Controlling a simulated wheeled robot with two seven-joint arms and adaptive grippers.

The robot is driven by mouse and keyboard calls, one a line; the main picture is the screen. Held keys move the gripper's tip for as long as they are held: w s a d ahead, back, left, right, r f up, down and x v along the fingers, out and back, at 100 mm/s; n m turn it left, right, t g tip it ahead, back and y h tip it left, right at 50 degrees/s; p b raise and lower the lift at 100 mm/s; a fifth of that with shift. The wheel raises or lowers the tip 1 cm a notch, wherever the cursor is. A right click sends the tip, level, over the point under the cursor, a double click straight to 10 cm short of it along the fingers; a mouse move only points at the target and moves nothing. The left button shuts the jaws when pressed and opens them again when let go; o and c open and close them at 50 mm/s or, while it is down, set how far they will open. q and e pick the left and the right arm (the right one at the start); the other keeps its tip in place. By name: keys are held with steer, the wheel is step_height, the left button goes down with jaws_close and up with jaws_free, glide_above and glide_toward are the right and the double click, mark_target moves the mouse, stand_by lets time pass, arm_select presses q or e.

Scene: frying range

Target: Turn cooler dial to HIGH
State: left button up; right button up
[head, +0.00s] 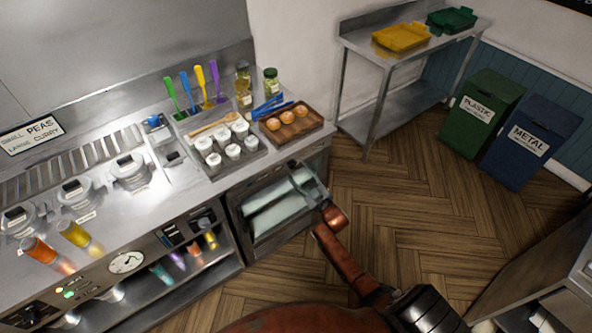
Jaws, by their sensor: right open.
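The glass-fronted cooler (262,222) is built into the steel counter at its right end, with pale contents behind the glass. A dark control panel with a small knob (203,219) sits on the counter front just left of the cooler. I cannot tell whether this knob is the cooler dial, and its setting is too small to read. My right gripper (308,182) is open and empty, in front of the upper right of the cooler door, and hides part of it. I cannot tell whether it touches the door. My left gripper is not in view.
A round white gauge (126,262) is on the counter front. The counter (118,205) holds white tubs (232,152), bottles and a wooden tray (292,132) of round brown items. Green (481,112) and blue (531,141) bins stand at the right. The wooden floor (420,205) between is clear.

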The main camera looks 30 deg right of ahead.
steer(key=s, duration=1)
steer(key=shift+f, duration=0.25)
steer(key=shift+d, duration=0.1)
